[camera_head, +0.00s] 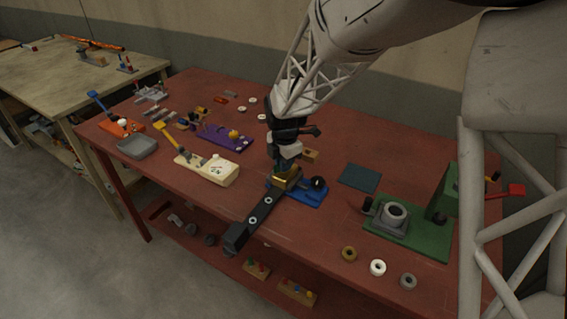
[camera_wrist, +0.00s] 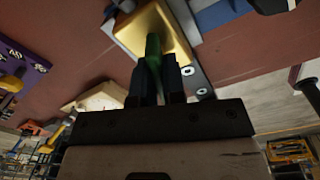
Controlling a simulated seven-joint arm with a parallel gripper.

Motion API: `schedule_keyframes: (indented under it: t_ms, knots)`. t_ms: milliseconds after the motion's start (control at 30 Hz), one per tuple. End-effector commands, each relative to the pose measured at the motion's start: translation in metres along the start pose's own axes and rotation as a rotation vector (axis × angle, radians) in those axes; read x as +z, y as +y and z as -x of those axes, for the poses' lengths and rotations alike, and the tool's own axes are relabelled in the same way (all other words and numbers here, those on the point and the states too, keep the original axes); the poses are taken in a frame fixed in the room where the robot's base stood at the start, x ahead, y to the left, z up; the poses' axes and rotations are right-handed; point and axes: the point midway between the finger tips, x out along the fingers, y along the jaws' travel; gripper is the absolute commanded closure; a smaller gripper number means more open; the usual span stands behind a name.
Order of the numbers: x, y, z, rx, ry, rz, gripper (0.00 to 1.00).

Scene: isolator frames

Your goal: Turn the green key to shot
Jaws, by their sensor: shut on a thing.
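The green key (camera_wrist: 153,46) stands in a gold block (camera_wrist: 178,30) in the wrist view. The dark fingers of my gripper (camera_wrist: 154,72) are on either side of the key and shut on it. In the head view my gripper (camera_head: 286,166) points down just above the gold block (camera_head: 283,184), and the key is hidden or too small to make out. The block sits at the end of a black bar (camera_head: 262,208), beside a blue base (camera_head: 309,197) with a black ball (camera_head: 318,183). I cannot read a "shot" mark or tell the key's angle.
A cream block with a yellow lever (camera_head: 212,170) and a purple plate (camera_head: 222,136) lie left. A green fixture (camera_head: 410,238) stands right, with several loose rings (camera_head: 377,267) before it. The black bar overhangs the front edge of the red table (camera_head: 330,222).

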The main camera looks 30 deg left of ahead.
Motion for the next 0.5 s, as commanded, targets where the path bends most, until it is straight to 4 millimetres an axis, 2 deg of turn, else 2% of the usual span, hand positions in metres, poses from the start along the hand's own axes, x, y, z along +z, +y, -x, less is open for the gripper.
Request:
schedule_keyframes:
  t_ms: [500]
  knots:
    - [0.0003, -0.0003, 0.0011, 0.04, 0.0, -0.488, 1.0]
